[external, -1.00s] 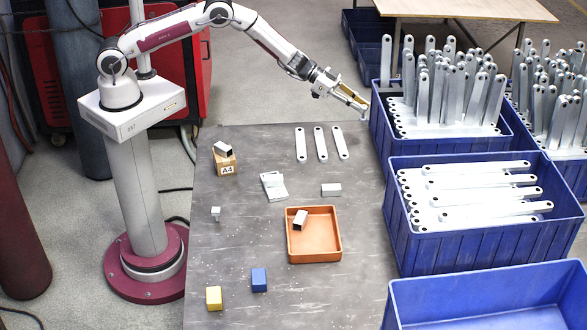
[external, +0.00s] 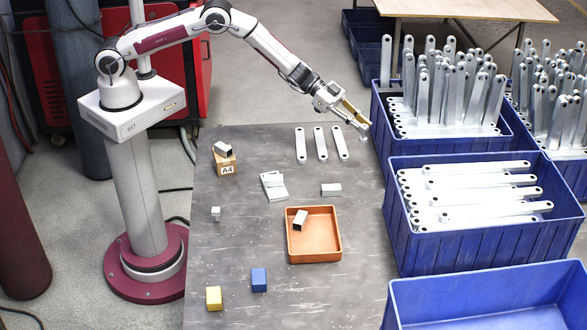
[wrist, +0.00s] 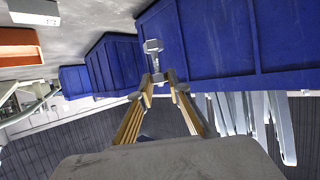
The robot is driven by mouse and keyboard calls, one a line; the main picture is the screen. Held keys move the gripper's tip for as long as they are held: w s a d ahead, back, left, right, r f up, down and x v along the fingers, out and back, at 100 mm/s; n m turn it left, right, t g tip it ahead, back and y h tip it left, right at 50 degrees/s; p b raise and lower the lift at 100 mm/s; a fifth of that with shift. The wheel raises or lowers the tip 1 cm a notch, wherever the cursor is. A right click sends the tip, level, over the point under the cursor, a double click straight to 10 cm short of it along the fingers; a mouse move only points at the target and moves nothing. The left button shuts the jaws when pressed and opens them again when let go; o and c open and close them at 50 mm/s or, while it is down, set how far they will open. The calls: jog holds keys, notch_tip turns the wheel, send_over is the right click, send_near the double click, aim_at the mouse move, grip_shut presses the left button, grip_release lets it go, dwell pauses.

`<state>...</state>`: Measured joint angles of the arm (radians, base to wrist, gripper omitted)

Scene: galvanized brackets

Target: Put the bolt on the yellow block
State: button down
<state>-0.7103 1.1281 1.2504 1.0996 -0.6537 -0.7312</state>
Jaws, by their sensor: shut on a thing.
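The yellow block (external: 214,298) stands on the grey table near its front left corner. My gripper (external: 363,130) is far from it, over the table's back right edge, close to the blue crates. It is shut on the bolt (wrist: 154,48), which sticks out beyond the fingertips in the wrist view, where my gripper (wrist: 161,83) also shows. In the external view the bolt is too small to make out clearly. The yellow block is not seen in the wrist view.
A blue block (external: 259,279) stands beside the yellow one. An orange tray (external: 316,258) holds a pale block. Three brackets (external: 320,144), a cardboard box (external: 226,167) and small pale parts lie on the table. Blue crates (external: 480,240) line its right side.

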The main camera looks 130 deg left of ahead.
jog(key=w+d+r+m+h, duration=0.15)
jog(key=w+d, duration=0.35)
jog(key=d, duration=0.9)
jog(key=w+d+r+m+h, duration=0.15)
jog(key=w+d, duration=0.25)
jog(key=d, duration=0.9)
jog(key=w+d+r+m+h, duration=0.15)
jog(key=w+d, duration=0.35)
jog(key=d, duration=0.9)
jog(key=s+d+r, duration=0.1)
jog(key=s+d, duration=0.3)
jog(key=d, duration=1.4)
jog(key=s+d+r, duration=0.1)
jog(key=s+d, duration=0.2)
jog(key=d, duration=1.4)
jog(key=a+f, duration=0.1)
jog(key=s+a+f+n+y, duration=0.1)
jog(key=s+a+f+n, duration=0.1)
jog(key=shift+a+f+y, duration=0.15)
jog(key=shift+a+y, duration=0.15)
jog(key=shift+y, duration=0.05)
jog(key=shift+f, duration=0.1)
notch_tip(320, 180, down, 6)
